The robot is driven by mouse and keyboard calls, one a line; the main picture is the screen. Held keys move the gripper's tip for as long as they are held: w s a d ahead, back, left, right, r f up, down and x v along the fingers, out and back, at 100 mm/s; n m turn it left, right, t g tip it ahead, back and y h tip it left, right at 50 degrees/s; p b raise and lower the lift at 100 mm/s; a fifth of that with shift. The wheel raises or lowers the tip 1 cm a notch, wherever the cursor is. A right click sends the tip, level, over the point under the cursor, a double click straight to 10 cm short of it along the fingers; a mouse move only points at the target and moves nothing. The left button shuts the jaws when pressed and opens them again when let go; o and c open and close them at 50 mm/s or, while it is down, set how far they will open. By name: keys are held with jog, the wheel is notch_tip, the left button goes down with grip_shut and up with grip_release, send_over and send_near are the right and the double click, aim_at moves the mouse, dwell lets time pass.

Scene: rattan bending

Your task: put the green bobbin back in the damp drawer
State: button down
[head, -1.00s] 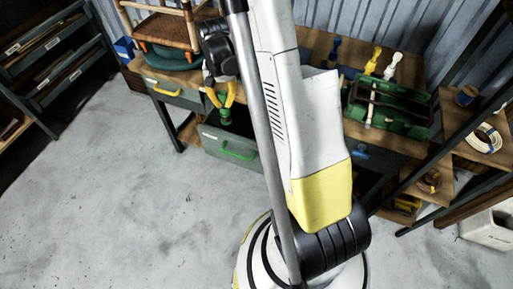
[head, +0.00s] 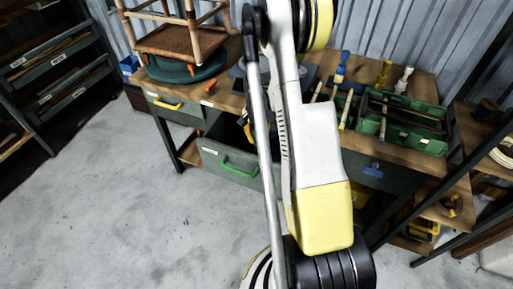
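The open drawer with a green handle (head: 238,165) is pulled out below the bench, left of my arm; its inside is dark. My gripper (head: 246,128) is at the drawer opening, mostly hidden behind my own arm, with only a bit of a yellow finger showing. A small patch of green shows beside it, but I cannot tell whether this is the green bobbin, nor whether the fingers are open or shut.
A wooden bench (head: 425,157) holds a green tool tray (head: 400,125) and blue, yellow and white bobbins (head: 402,80). A rattan stool (head: 180,40) stands on a green round base at the left. A closed drawer with a yellow handle (head: 168,104) sits below. The left floor is clear.

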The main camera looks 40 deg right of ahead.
jog(key=shift+f+b, duration=0.4)
jog(key=shift+f, duration=0.9)
jog(key=shift+f, duration=0.1)
jog(key=c, duration=1.6)
grip_release()
